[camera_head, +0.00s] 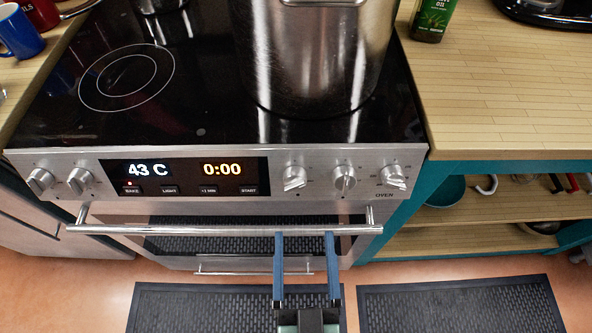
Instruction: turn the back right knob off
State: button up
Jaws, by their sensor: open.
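The stove's front panel (230,165) carries several silver knobs. On the right side are a knob tilted to one side (294,178), a middle knob with its grip near upright (344,181), and a tilted knob (394,177) above the word OVEN. Two more knobs, an outer left one (40,181) and an inner left one (80,180), sit at the left. I cannot read which knob is back right. My gripper (305,236) is open and empty. Its two blue fingers point toward the panel, below the right-hand knobs, and overlap the oven handle in the picture.
The oven handle bar (180,229) runs below the panel. A large metal pot (310,60) stands on the black cooktop (190,110). A wooden counter (500,90) with an oil bottle (433,18) is at right. Dark mats (200,305) lie on the floor.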

aim_at(295, 188)
jog(key=shift+g, duration=0.3)
jog(key=w, duration=0.6)
jog(key=w+a+f+p, duration=0.1)
jog(key=w, duration=0.2)
jog(key=shift+w+a, duration=0.1)
jog(key=shift+w, duration=0.3)
jog(key=shift+r, duration=0.1)
grip_shut()
jog(key=shift+y, duration=0.3)
